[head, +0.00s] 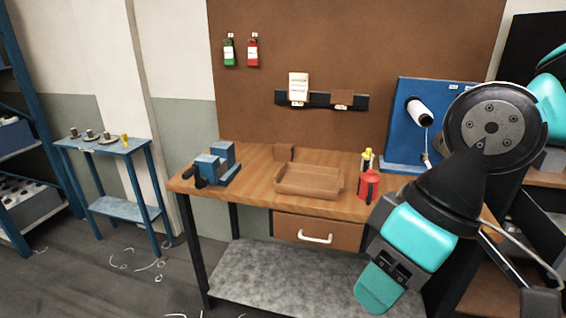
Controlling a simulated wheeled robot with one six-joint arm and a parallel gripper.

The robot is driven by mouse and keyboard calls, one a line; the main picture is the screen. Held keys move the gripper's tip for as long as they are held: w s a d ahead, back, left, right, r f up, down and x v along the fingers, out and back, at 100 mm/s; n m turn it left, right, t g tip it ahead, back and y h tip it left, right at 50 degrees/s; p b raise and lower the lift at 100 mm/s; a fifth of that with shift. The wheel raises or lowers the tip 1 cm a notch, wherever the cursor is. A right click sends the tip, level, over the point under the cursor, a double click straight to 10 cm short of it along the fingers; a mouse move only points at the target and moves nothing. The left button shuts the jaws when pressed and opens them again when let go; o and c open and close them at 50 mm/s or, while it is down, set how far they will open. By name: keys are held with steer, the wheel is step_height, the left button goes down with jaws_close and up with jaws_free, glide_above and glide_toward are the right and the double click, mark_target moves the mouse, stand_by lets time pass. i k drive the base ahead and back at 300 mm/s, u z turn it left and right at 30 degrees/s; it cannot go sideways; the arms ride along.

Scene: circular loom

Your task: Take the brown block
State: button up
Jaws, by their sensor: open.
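A small brown block (284,152) stands on the wooden workbench (240,185), near its back edge. It is just behind the left end of a shallow brown tray (310,190). The tray's inside looks empty. My gripper cannot be made out in this view. Teal and black links of my arm fill the right side and hide the bench's right end.
A blue vise (216,163) sits at the bench's left end. A red bottle (369,186) and a yellow-topped bottle (366,160) stand right of the tray. A blue side table (110,146) stands left. Floor between them is mostly clear.

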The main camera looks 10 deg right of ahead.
mark_target(282, 152)
steer(key=u, duration=0.4)
steer(key=i, duration=0.6)
steer(key=u, duration=0.45)
steer(key=i, duration=0.85)
steer(key=z, duration=0.7)
steer(key=i, duration=0.75)
steer(key=z, duration=0.55)
